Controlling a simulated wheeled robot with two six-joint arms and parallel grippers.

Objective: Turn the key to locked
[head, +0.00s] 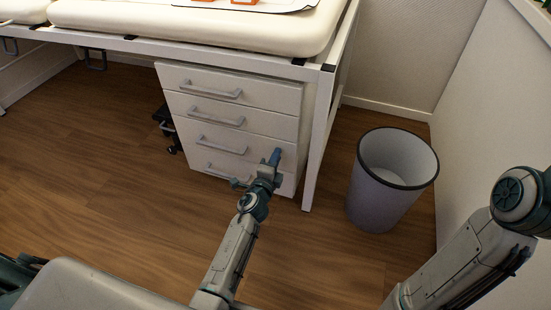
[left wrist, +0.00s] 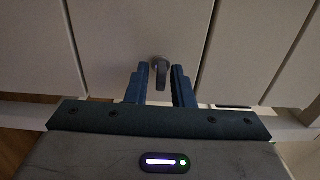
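The white drawer unit (head: 262,94) stands under the bench. Its key (left wrist: 160,70) shows in the left wrist view as a small grey metal piece on the pale front, with its bow hanging down. My left gripper (head: 257,168) is at the lower right of the drawer fronts. In the left wrist view its two blue fingers (left wrist: 161,80) are apart, one on each side of the key, with a narrow gap visible beside it. In the head view the key cannot be made out. My right gripper is out of view; only part of that arm shows.
A grey waste bin (head: 390,180) stands right of the bench leg (head: 321,140). Grey bar handles (head: 212,91) stick out from the drawers. The bench with its cream padded top (head: 200,30) overhangs the unit. The wooden floor at left is mostly clear.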

